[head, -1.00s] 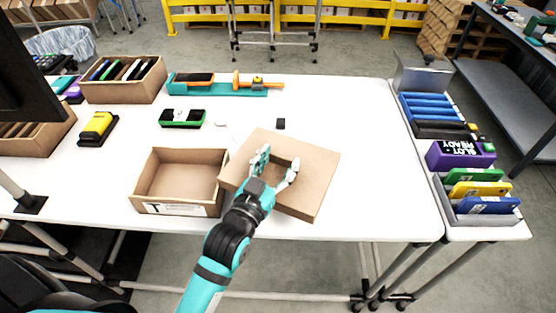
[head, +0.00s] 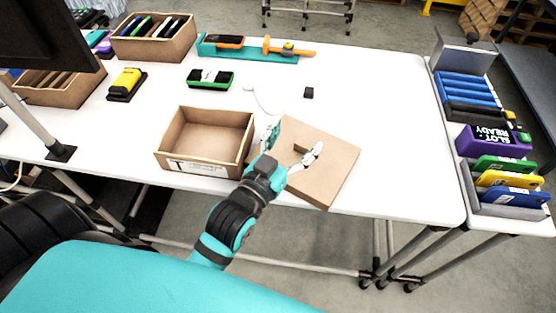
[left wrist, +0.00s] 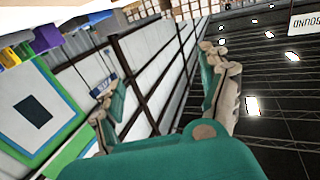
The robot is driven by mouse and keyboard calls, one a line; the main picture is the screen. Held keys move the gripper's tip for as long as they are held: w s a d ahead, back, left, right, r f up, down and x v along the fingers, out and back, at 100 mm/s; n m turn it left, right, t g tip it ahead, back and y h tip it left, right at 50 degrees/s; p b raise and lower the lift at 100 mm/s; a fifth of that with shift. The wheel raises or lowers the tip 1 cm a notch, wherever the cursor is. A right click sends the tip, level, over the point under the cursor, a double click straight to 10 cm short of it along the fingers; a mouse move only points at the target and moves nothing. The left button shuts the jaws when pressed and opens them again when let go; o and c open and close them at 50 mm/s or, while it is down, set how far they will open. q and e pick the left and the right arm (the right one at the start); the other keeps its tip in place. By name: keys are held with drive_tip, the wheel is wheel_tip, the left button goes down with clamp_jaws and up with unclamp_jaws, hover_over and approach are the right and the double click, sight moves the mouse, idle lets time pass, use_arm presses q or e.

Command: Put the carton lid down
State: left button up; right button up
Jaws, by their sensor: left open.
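The carton lid (head: 335,165) is a flat brown cardboard piece at the front of the white table, right of the open, empty carton (head: 205,137). It appears to lie on the table, its near corner at about the front edge. My left gripper (head: 295,143) is over the lid's left part, fingers spread wide, with nothing between them that I can make out. Whether a fingertip touches the lid cannot be told. The left wrist view shows the spread fingers (left wrist: 165,90) but no lid. My right gripper is not in view.
Behind are a green-black device (head: 211,78), a small black block (head: 309,92) and a teal tray (head: 247,57). A yellow device (head: 126,83) and cartons of items stand left. A rack of coloured cases (head: 505,190) is at right. The table right of the lid is clear.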

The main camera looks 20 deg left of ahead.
use_arm(q)
drive_tip(key=s+b, duration=0.1)
drive_tip(key=s, duration=0.6)
drive_tip(key=shift+s+a, duration=0.4)
drive_tip(key=shift+a, duration=0.05)
